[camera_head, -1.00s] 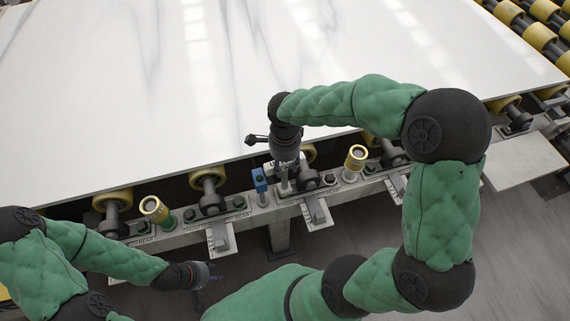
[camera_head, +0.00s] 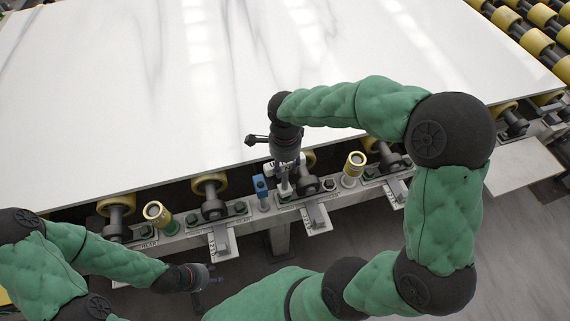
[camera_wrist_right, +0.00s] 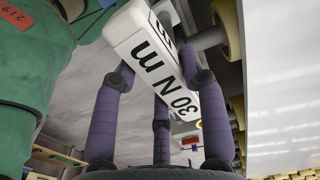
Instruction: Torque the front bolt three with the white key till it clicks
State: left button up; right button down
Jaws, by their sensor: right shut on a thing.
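The white key (camera_wrist_right: 162,55), a white block marked "30 N m", is between the fingers of my right gripper (camera_wrist_right: 160,110). In the head view my right gripper (camera_head: 285,160) points down over the front rail (camera_head: 232,222), shut on the key. The key's shaft (camera_head: 285,188) reaches down to the rail beside a bolt. Whether it sits on a bolt head, and which numbered bolt, I cannot tell. My left gripper (camera_head: 203,277) hangs low in front of the rail, away from the bolts; its fingers are too small to judge.
A blue key (camera_head: 261,188) stands upright on the rail just left of the white key. Yellow-topped posts (camera_head: 354,163) (camera_head: 155,212) rise from the rail. The pale stone slab (camera_head: 230,90) lies behind on yellow rollers. The grey floor in front is clear.

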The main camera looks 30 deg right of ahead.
jog(key=shift+r, duration=0.15)
jog(key=shift+r+p, duration=1.85)
jog(key=shift+r, duration=0.6)
jog(key=shift+f, duration=0.1)
